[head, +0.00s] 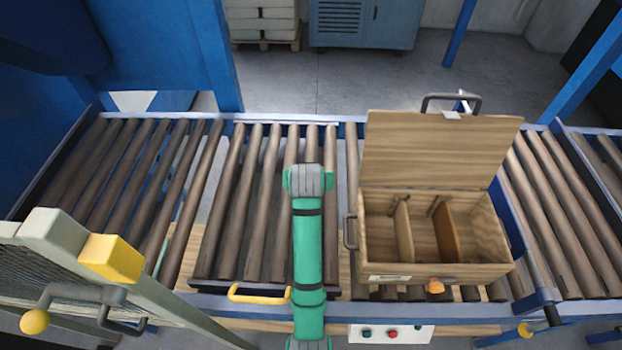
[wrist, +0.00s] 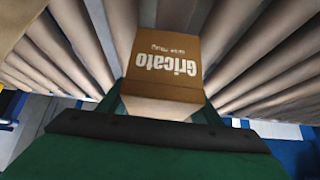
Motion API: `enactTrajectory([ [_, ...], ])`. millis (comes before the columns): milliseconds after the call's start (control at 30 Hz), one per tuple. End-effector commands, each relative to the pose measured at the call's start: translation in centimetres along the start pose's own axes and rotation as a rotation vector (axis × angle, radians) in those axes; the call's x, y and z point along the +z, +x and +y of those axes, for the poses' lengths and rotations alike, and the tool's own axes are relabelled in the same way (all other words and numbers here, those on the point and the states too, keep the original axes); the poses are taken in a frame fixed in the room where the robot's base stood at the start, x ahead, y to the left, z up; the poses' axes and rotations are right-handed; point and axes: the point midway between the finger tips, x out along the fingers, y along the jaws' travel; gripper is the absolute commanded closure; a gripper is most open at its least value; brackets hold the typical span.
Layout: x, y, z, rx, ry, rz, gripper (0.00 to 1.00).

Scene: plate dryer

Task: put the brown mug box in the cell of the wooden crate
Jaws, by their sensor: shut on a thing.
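The brown mug box (wrist: 165,62), with white lettering that reads upside down, is between the fingers of my gripper (wrist: 160,103) in the wrist view. The gripper is shut on it, and rollers show beyond the box. In the head view neither the box nor the fingers show; my green arm stands in the middle, left of the crate. The wooden crate (head: 388,268) sits on the rollers right of my arm, its lid (head: 435,150) raised at the back. Two upright dividers split its inside into three cells, and they look empty.
The roller conveyor (head: 232,215) runs left and right, with bare rollers on both sides of the crate. A yellow handle (head: 258,295) is at the front edge. A panel with buttons (head: 390,333) is below the crate. A metal guard with a yellow block (head: 112,258) stands front left.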

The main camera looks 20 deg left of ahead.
Motion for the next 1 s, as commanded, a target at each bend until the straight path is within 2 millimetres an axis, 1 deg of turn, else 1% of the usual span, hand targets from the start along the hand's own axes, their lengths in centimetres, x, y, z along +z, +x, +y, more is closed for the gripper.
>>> enactTrajectory([
  [33, 0.39, 0.45, -0.06, -0.001, -0.001, 0.001, 0.74],
  [133, 0.77, 0.99, -0.02, 0.0, 0.0, 0.003, 0.74],
  [533, 1.0, 1.31, -0.21, -0.002, -0.002, 0.002, 0.74],
  [567, 1.01, 1.31, -0.21, -0.002, -0.002, 0.001, 0.35],
  [600, 1.0, 1.3, -0.21, -0.002, -0.002, 0.002, 0.26],
  [633, 1.0, 1.3, -0.22, -0.002, -0.003, 0.002, 0.24],
  [900, 0.96, 1.25, -0.29, -0.003, -0.003, 0.002, 0.24],
  [1000, 0.76, 0.86, -0.08, -0.001, -0.001, 0.004, 0.24],
])
